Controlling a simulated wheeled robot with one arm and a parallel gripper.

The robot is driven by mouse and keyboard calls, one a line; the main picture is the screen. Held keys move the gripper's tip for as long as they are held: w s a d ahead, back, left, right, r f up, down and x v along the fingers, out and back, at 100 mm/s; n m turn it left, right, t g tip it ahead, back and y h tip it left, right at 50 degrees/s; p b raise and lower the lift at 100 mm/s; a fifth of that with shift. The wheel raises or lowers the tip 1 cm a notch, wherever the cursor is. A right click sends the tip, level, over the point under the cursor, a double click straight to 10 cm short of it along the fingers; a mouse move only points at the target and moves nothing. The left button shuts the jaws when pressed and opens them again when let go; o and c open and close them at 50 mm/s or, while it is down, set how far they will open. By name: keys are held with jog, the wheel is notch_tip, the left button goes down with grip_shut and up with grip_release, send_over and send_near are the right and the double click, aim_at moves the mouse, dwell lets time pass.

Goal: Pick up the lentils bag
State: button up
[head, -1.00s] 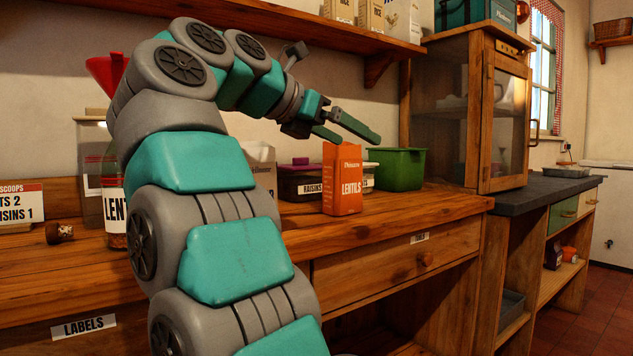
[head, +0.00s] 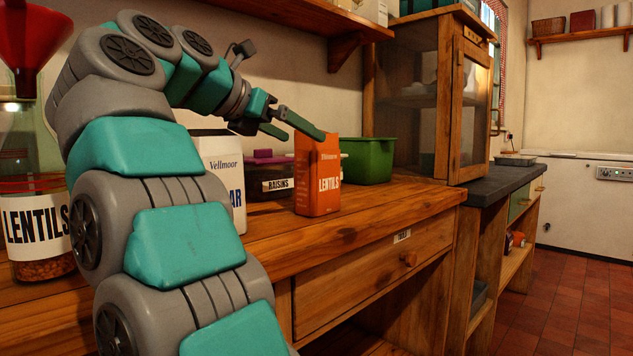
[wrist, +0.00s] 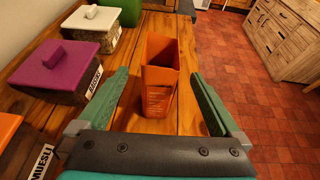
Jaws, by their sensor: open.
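The lentils bag (head: 318,178) is an orange upright packet with white lettering, standing on the wooden counter near its front edge. In the wrist view the bag (wrist: 158,82) stands just ahead of and between the two green fingers, with its top looking open. My gripper (head: 298,128) is open at the height of the bag's top, with one finger overlapping the bag's top in the head view. In the wrist view my gripper (wrist: 163,97) has a gap on both sides of the bag. I cannot tell how far the fingers reach around it.
A raisins box with a purple lid (wrist: 52,67) and a white-lidded box (wrist: 93,27) stand left of the bag. A green tub (head: 369,160) is behind it. A jar labelled lentils (head: 35,215) and a Vellmoor carton (head: 222,170) stand further left. The counter right of the bag is bare.

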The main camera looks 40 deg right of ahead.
aim_at(318, 174)
jog(key=x, duration=0.5)
jog(key=shift+c, duration=0.4)
grip_shut()
dwell(0.4)
